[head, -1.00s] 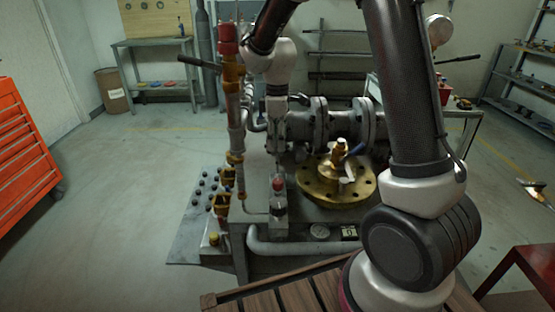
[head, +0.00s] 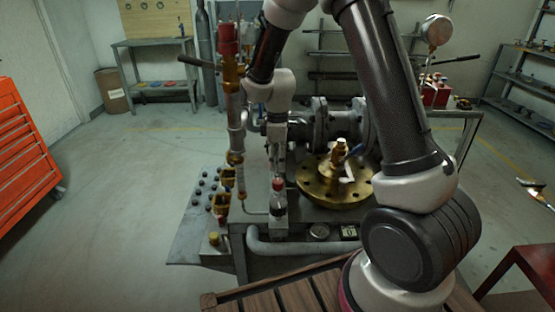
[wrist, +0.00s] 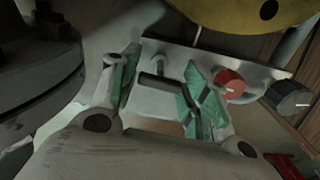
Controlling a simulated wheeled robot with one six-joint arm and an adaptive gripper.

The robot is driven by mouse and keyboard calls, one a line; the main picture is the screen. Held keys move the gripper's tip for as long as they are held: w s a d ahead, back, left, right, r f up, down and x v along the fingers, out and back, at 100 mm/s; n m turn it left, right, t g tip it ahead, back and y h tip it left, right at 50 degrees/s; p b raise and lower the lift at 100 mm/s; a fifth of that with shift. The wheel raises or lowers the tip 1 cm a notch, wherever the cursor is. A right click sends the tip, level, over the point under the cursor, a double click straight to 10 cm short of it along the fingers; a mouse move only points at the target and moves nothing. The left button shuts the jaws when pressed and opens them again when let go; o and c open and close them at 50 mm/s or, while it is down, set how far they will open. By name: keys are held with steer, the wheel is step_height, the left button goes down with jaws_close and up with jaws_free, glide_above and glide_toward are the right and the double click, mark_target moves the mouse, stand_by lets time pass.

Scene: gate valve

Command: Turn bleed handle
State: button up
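My gripper (head: 277,172) points down beside the flanged grey pipe in the head view, close above a small red knob (head: 278,184). In the wrist view my gripper (wrist: 160,92) is open, with its green-padded fingers apart. A short dark bar (wrist: 160,86), possibly the bleed handle, shows between the fingers above a pale metal plate (wrist: 225,56). I see no finger closed on it, and cannot tell whether either finger touches it. The red knob (wrist: 229,83) is just right of the right finger. A black knob (wrist: 287,98) lies farther right.
A brass flange disc (head: 335,190) with a valve stem is right of my gripper. The flanged grey pipe (head: 335,125) stands behind. A vertical red-and-brass pipe (head: 230,90) with a long black lever rises at left. Open floor (head: 120,190) lies farther left.

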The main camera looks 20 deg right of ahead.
steer(key=c, duration=0.5)
steer(key=shift+o, duration=0.2)
steer(key=shift+m, duration=0.3)
steer(key=m, duration=1.1)
steer(key=shift+m, duration=0.3)
steer(key=m, duration=0.4)
steer(key=shift+m, duration=0.3)
